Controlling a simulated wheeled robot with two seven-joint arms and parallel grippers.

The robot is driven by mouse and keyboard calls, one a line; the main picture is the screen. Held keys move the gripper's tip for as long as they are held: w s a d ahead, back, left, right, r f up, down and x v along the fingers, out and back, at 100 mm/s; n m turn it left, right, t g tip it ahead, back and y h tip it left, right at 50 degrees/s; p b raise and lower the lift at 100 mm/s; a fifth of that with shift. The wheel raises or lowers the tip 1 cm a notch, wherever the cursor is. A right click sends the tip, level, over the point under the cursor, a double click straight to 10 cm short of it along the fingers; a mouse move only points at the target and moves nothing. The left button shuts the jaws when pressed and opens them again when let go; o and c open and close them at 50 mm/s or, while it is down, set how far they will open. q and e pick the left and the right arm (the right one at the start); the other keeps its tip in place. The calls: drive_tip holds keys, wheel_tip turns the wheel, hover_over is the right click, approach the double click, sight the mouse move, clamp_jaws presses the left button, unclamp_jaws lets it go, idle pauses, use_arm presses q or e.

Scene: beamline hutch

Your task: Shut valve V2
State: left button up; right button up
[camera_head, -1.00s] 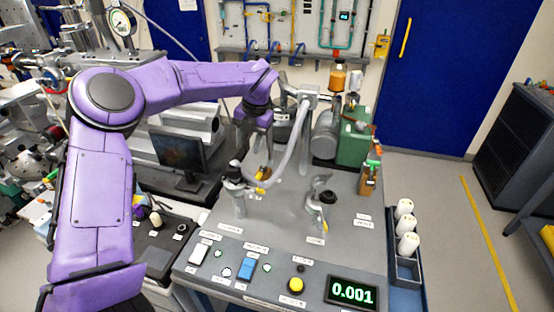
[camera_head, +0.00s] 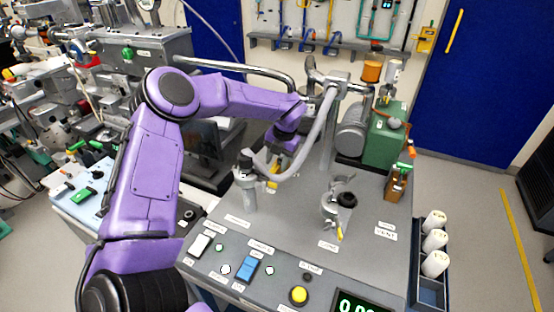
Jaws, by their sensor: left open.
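Several valves stand on the grey bench panel (camera_head: 300,225); I cannot read which label is V2. A grey left valve (camera_head: 246,182) has a yellow part (camera_head: 273,181) beside it. A middle valve (camera_head: 331,206) has a black knob (camera_head: 347,200) and a yellow lever (camera_head: 340,233) pointing toward the front. My right gripper is out of view.
A curved grey hose (camera_head: 312,139) arches close to my left gripper. A green pump (camera_head: 384,138) stands behind. Buttons and a display (camera_head: 358,305) line the front, with a tray of white cylinders (camera_head: 434,240) at right. The panel around the middle valve is fairly clear.

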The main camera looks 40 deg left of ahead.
use_arm(q)
drive_tip(key=shift+s+f, duration=0.1)
drive_tip(key=shift+f, duration=0.2)
clamp_jaws()
